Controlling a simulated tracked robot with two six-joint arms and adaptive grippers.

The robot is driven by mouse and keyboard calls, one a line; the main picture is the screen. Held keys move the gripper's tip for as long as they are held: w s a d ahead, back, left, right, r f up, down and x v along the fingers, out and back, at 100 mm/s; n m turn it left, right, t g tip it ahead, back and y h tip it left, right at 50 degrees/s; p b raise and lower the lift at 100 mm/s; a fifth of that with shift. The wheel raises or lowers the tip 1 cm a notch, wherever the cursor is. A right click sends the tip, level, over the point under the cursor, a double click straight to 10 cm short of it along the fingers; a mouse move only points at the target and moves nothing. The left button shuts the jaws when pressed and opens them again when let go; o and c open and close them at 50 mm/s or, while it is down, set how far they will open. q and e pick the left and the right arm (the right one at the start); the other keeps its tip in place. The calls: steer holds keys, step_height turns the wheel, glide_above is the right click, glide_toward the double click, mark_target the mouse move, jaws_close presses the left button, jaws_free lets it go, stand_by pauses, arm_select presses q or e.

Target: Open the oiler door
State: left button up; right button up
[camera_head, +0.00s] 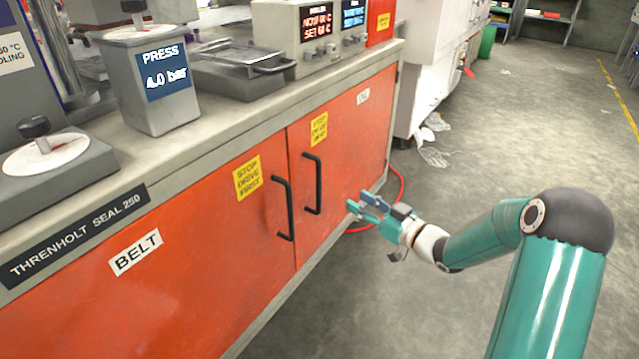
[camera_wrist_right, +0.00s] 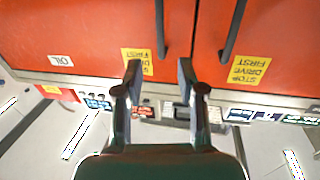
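The oiler door (camera_head: 345,140) is the orange right-hand door of the machine cabinet, with a small white label (camera_head: 363,96) that reads OIL in the wrist view (camera_wrist_right: 60,61). It is closed. Its black vertical bar handle (camera_head: 313,184) is near the seam with the left door; it also shows in the wrist view (camera_wrist_right: 160,28). My right gripper (camera_head: 358,206) is open and empty, to the right of this handle and apart from it. In the wrist view the handle lies between the lines of the two spread fingertips (camera_wrist_right: 159,68), beyond them. My left gripper is not in view.
The left door (camera_head: 190,240), labelled BELT, is closed, with its own black handle (camera_head: 284,208) close beside the oiler handle. Yellow stop-drive stickers mark both doors. A red hose (camera_head: 399,185) lies on the floor by the cabinet's right end. The floor in front is clear.

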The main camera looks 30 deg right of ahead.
steer(key=w+a+b, duration=0.2)
steer(key=w, duration=1.2)
steer(key=shift+a+b, duration=0.35)
steer(key=shift+a, duration=0.05)
jaws_close()
